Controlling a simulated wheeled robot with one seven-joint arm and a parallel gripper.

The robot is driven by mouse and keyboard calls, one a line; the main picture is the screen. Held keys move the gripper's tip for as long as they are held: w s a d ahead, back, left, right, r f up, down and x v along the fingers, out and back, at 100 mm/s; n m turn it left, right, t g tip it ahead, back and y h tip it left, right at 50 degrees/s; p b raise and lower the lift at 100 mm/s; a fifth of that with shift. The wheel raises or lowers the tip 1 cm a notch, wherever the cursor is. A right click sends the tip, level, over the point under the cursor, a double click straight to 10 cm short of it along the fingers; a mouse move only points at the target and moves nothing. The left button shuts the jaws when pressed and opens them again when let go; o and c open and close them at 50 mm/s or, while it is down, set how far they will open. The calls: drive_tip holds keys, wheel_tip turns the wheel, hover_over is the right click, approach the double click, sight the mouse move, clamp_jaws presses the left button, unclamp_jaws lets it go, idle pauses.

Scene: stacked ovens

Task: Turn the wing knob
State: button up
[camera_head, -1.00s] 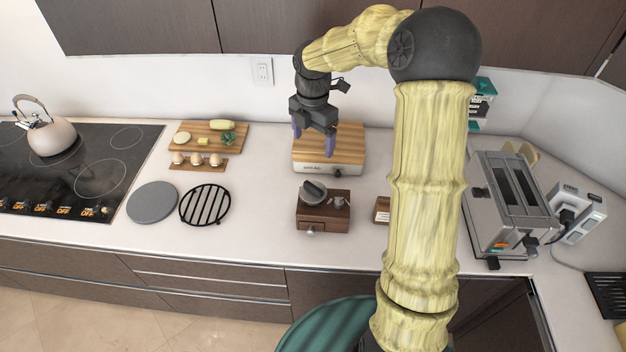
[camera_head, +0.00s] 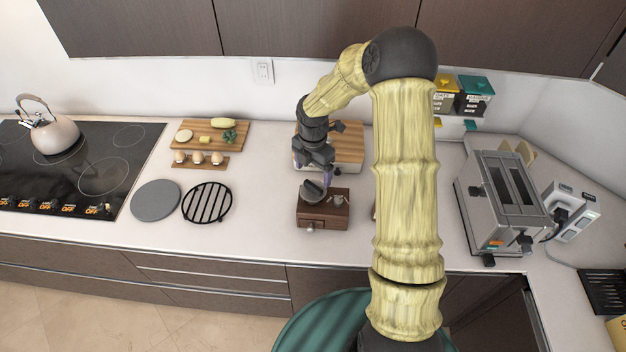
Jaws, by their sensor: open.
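A small brown wooden box (camera_head: 336,216) stands on the counter in the middle of the head view. A dark round knob with a raised ridge (camera_head: 311,193) sits on its top left, and a small grey metal piece (camera_head: 338,199) is on its top right. The box is too small in view to tell for sure which of these is the wing knob. My gripper (camera_head: 312,177) is open and empty, pointing down just above and behind the dark knob. One finger partly overlaps the knob's far edge in the picture; contact cannot be told.
A wood-topped appliance (camera_head: 348,152) stands behind my gripper, close to it. A toaster (camera_head: 510,200) is to the right. A black round grate (camera_head: 206,203) and a grey disc (camera_head: 156,200) lie left. The counter between grate and box is clear.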

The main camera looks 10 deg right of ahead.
sight(313, 185)
wheel_tip(313, 185, down, 6)
drive_tip(key=shift+p, duration=0.7)
drive_tip(key=c, duration=1)
drive_tip(key=shift+m, duration=0.3)
